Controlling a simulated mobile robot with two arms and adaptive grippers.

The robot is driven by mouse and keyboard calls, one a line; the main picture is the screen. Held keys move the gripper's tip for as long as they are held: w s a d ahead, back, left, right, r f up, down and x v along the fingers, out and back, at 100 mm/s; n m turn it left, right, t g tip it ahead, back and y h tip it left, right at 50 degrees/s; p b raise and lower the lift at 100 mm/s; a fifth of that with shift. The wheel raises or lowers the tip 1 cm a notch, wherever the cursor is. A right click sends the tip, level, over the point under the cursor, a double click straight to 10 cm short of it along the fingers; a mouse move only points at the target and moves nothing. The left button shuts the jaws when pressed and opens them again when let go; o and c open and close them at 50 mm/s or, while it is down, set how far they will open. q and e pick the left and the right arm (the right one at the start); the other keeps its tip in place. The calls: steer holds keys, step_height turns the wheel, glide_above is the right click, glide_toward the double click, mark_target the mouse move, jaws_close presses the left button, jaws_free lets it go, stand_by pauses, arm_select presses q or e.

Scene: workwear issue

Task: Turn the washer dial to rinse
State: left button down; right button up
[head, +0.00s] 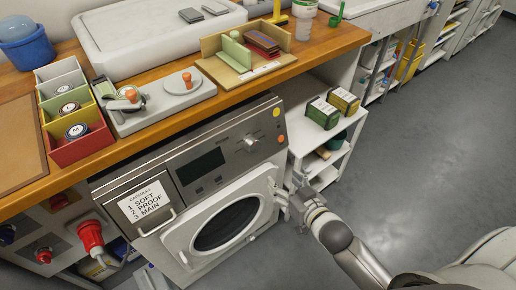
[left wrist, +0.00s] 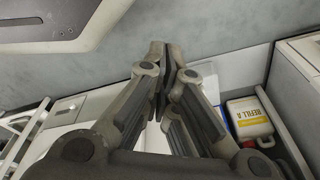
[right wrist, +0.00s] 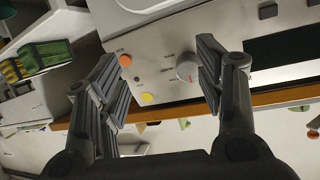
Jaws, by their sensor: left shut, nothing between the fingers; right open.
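The washer (head: 215,185) stands under the wooden counter. Its silver dial (head: 250,143) is on the upper right of the front panel. In the right wrist view the dial (right wrist: 187,72) has a red mark and appears between my spread fingers, closer to the right one, with nothing gripped. The small labels around it are too small to read. My right gripper (head: 293,192) is open, beside the washer's right edge, lower than the dial and apart from it. My left gripper (left wrist: 165,55) is shut and empty, away from the washer; it is outside the head view.
The washer's round door (head: 226,222) is at the front, close to my right gripper. A white shelf (head: 330,160) with green and yellow boxes stands right of the washer. The counter (head: 240,90) above holds trays and bins. Grey floor lies open at right.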

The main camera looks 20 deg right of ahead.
mark_target(256, 148)
arm_select(q)
steer(key=s+a+f, duration=0.2)
steer(key=s+f, duration=0.5)
steer(key=s, duration=0.4)
steer(key=shift+f+g, duration=0.2)
steer(key=shift+g, duration=0.2)
arm_select(e)
steer(key=w+a+r+t+y, duration=0.1)
steer(key=w, duration=0.3)
steer(key=w+a+r+t+y, duration=0.1)
steer(key=w+a, duration=0.1)
steer(key=w, duration=0.2)
steer(key=w+a+r+n+t+y, duration=0.1)
steer(key=w+y, duration=0.1)
steer(key=w, duration=0.2)
steer(key=shift+w+a, duration=0.1)
steer(key=shift+a, duration=0.1)
arm_select(q)
steer(key=shift+s+a, duration=0.1)
arm_select(e)
steer(key=c, duration=1)
